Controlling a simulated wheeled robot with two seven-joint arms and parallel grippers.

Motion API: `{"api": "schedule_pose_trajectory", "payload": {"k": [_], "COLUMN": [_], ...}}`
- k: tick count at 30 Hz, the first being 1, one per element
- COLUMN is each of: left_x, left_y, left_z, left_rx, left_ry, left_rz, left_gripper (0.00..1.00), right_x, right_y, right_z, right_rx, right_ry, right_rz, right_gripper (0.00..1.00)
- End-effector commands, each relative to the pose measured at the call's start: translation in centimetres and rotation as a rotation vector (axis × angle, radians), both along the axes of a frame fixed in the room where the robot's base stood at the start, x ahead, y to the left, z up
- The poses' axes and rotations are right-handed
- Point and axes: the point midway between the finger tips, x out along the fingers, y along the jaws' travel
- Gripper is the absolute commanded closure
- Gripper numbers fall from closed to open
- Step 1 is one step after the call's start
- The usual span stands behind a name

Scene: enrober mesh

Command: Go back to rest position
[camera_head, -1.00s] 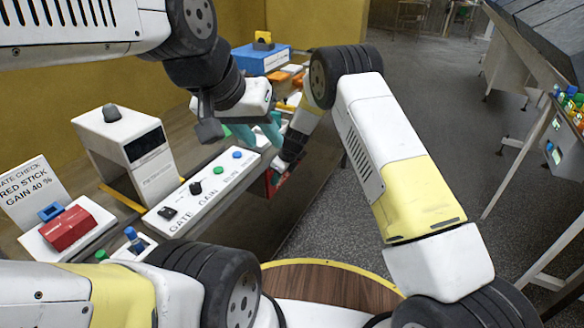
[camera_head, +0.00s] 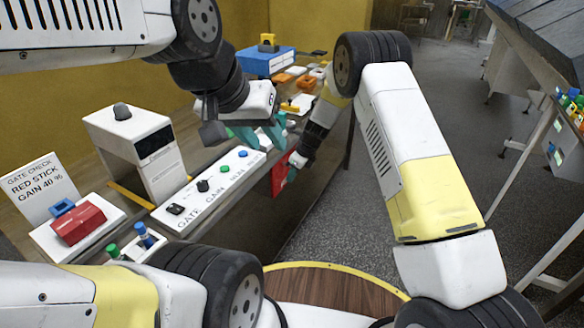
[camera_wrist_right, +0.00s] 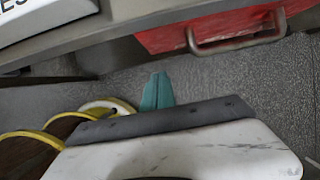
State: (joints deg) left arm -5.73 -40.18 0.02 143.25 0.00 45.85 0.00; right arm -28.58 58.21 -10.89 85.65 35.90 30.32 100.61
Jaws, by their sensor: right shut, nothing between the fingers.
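My left gripper (camera_head: 261,137) hangs above the far end of the white control panel in the head view. Its teal fingers look spread apart, with nothing seen between them. My right gripper (camera_head: 291,175) is lower, in front of the bench's side near a red drawer front (camera_head: 278,176). In the right wrist view its teal fingers (camera_wrist_right: 157,90) are together and empty, over the grey floor. The red front with a metal handle (camera_wrist_right: 236,42) is above the fingers in that picture, apart from them.
The bench carries a white control panel (camera_head: 207,193), a white machine with a dark display (camera_head: 125,150), a red block (camera_head: 78,222), a sign (camera_head: 40,185) and a blue box (camera_head: 265,61). Another table (camera_head: 545,38) stands at right. Grey floor (camera_head: 330,215) between them is open.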

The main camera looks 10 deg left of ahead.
Motion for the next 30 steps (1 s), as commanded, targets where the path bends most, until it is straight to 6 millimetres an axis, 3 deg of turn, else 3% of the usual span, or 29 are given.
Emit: {"api": "schedule_pose_trajectory", "payload": {"k": [6,13,16,23,30], "left_x": [0.0,0.0,0.0,0.0,0.0], "left_y": [0.0,0.0,0.0,0.0,0.0], "left_z": [0.0,0.0,0.0,0.0,0.0], "left_rx": [0.000,0.000,0.000,0.000,0.000], "left_ry": [0.001,0.001,0.001,0.001,0.001], "left_rz": [0.000,0.000,0.000,0.000,0.000], "left_gripper": [0.64,0.64,0.64,0.64,0.64], "right_x": [-0.6,-0.9,-1.0,-3.4,-9.5], "right_y": [-1.9,-2.9,-3.7,-9.1,-15.8], "right_z": [4.1,6.2,8.0,17.9,27.3], "right_rx": [-0.003,-0.006,-0.003,-0.015,-0.098], "right_ry": [0.003,0.002,-0.020,-0.192,-0.421], "right_rz": [-0.002,0.001,0.036,0.307,0.673], "right_gripper": [1.00,1.00,1.00,1.00,1.00]}}
